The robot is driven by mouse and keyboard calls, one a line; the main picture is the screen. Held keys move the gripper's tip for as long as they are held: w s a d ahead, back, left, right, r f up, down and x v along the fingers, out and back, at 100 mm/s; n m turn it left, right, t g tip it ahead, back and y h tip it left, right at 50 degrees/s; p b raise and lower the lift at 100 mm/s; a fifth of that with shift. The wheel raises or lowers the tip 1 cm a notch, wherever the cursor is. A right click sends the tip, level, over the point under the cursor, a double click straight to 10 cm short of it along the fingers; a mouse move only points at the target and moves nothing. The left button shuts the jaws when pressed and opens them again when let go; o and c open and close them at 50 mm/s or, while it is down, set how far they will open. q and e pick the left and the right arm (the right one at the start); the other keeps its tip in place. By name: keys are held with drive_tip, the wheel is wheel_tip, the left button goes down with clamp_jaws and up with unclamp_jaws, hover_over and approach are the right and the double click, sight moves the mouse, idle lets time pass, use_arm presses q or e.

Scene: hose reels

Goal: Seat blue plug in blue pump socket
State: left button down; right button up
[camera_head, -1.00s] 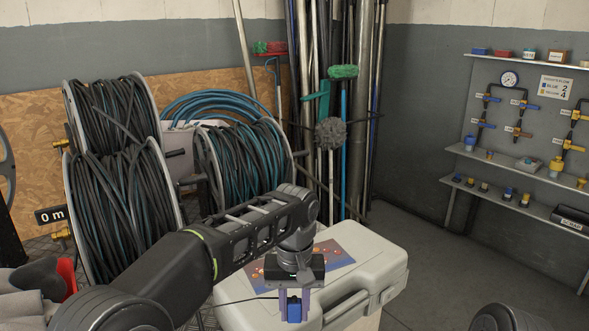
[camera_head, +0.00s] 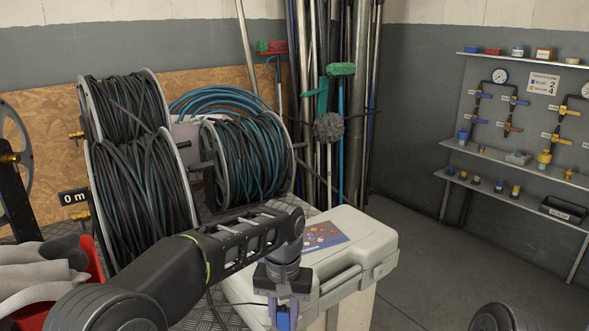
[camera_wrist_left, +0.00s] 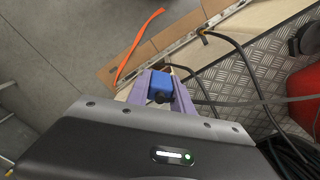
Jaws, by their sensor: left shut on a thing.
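My left gripper (camera_head: 284,310) is shut on the blue plug (camera_head: 283,319), at the bottom of the head view, in front of the grey case. The wrist view shows the blue plug (camera_wrist_left: 160,87) between the two purple fingers, with a dark part at its near end. A dark cable runs near the gripper; I cannot tell whether it joins the plug. I cannot make out the blue pump socket for certain. Blue fittings (camera_head: 463,137) show on the wall panel at the right, well away from the gripper. My right gripper is not in view.
A grey case (camera_head: 355,262) stands just beyond my left arm. Hose reels (camera_head: 140,190) stand at the left, with a red container (camera_head: 93,268) in front. The wall panel's shelves (camera_head: 510,170) are at the right. Grey floor (camera_head: 425,255) lies open between case and panel.

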use_arm(q)
drive_tip(key=s+a+f+n, duration=0.1)
drive_tip(key=a+f, duration=0.2)
drive_tip(key=a, duration=0.5)
drive_tip(key=s+a+f+n, duration=0.1)
drive_tip(key=a+f, duration=0.2)
drive_tip(key=a, duration=0.6)
drive_tip(key=shift+s+a+f, duration=0.15)
drive_tip(key=shift+a+f, duration=0.15)
